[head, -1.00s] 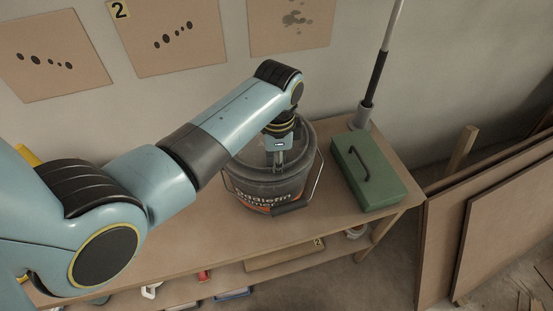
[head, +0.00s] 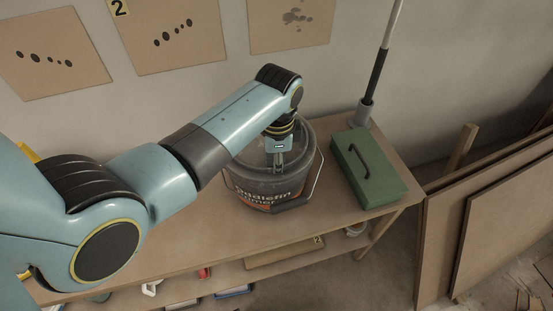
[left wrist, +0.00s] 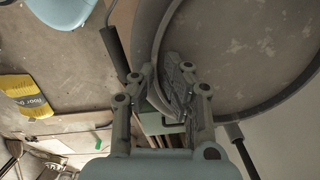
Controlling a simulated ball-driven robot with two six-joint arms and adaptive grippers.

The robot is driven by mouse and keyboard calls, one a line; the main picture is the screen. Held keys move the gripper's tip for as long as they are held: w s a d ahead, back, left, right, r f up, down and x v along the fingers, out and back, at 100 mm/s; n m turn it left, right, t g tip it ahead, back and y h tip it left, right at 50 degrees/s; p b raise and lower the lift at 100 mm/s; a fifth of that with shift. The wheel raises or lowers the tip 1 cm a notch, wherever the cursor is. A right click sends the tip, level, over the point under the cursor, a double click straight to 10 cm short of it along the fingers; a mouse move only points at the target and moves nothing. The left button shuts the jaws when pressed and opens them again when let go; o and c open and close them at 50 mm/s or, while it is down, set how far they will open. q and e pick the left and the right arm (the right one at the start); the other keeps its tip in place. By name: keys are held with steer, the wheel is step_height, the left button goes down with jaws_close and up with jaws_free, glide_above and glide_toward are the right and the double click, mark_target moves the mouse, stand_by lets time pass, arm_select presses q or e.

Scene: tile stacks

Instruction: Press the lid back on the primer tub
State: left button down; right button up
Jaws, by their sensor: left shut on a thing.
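The dark grey primer tub (head: 262,192) stands on the workbench, its orange and white label facing the bench's front edge. Its round dark lid (head: 301,148) lies over the tub's top; I cannot tell if its edge is fully seated all round. My left gripper (head: 275,160) reaches down onto the lid from above. In the left wrist view the gripper (left wrist: 174,98) is shut on a raised grey part of the lid (left wrist: 245,50), between its two fingers. My right gripper is not in view.
A green toolbox (head: 368,170) stands close to the tub's right. A pole (head: 377,75) rises behind it from a grey holder. The bench (head: 330,222) is clear in front of the tub. Boards (head: 500,220) lean at the right.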

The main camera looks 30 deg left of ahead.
arm_select(q)
steer(key=shift+f, duration=0.1)
steer(key=c, duration=1)
jaws_free()
steer(key=shift+r, duration=3.5)
steer(key=shift+r, duration=0.25)
steer(key=r, duration=1.1)
steer(key=shift+s+d+r, duration=0.25)
